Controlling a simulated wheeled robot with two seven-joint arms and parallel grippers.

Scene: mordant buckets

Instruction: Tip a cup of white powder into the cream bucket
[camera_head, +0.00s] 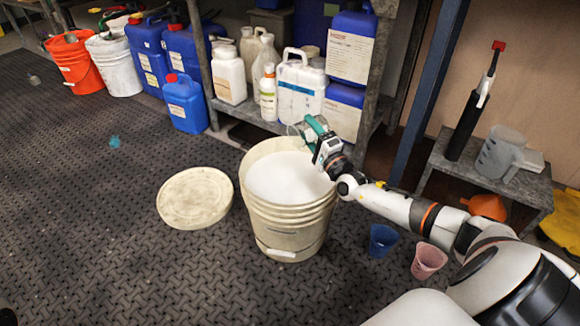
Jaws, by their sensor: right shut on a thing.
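The cream bucket (285,228) stands on the dark floor mat in the middle, open, with a white mass (290,178) filling much of its inside. My right gripper (318,132) is over the bucket's far right rim, its arm coming in from the right. It is shut on a small teal-green thing (316,124), which looks like a cup but is partly hidden by the gripper, so its contents and exact tilt cannot be told. A blue cup (382,240) and a pink cup (429,260) stand on the floor right of the bucket. My left gripper is not in view.
A round cream lid (195,197) lies on the floor left of the bucket. A shelf with jugs and bottles (299,88) stands close behind it. A low bench with a grey jug (500,153) is at right. Floor at front left is clear.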

